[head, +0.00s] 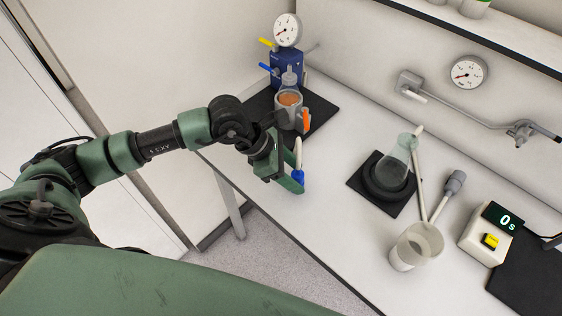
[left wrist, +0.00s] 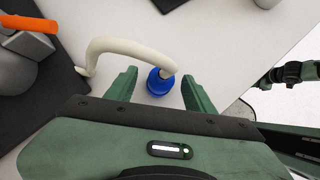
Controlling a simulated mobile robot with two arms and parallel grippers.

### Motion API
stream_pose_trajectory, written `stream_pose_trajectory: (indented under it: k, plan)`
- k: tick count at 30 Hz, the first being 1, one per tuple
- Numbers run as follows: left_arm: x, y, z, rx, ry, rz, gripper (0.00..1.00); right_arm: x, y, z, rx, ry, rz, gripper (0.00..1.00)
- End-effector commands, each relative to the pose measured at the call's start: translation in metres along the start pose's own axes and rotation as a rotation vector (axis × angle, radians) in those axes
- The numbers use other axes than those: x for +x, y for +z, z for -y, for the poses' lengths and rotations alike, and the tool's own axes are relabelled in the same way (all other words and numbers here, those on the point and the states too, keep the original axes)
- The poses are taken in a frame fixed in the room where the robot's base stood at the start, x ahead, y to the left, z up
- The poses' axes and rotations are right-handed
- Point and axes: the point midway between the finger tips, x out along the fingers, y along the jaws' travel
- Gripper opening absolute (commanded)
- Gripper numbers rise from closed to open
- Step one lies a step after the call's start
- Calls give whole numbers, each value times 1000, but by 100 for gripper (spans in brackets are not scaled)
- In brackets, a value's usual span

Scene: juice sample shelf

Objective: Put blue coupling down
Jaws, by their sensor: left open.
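The blue coupling (left wrist: 158,84) is at the end of a cream hose (left wrist: 125,44). In the left wrist view it sits between the two fingers of my left gripper (left wrist: 160,88), with gaps on both sides, so it is not clamped. It appears to rest on the white bench top. In the head view the blue coupling (head: 299,177) shows beside the left gripper (head: 296,186), near the bench's front edge. The hose (head: 298,152) rises from it toward the filter vessel. My right gripper is not in view.
A metal vessel with orange contents (head: 290,113) stands on a black mat (head: 325,120), before a blue pump unit (head: 286,66) with a gauge. A flask (head: 395,165), a beaker (head: 416,246) and a timer (head: 484,236) stand to the right. The bench top (head: 325,215) is bare in front.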

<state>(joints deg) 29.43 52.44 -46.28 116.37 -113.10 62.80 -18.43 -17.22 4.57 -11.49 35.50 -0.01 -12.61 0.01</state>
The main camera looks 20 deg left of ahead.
Motion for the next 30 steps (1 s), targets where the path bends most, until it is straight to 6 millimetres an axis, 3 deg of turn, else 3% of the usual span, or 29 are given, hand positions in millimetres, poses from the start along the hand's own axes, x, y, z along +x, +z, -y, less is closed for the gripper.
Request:
stream_pose_trajectory:
  k: [9,15,30]
  plan:
    - [-66,-3,-1,2,6,-3,54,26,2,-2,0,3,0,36]
    - [-94,-2,-1,0,3,-1,54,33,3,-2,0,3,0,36]
    - [-103,0,0,0,-1,-1,54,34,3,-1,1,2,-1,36]
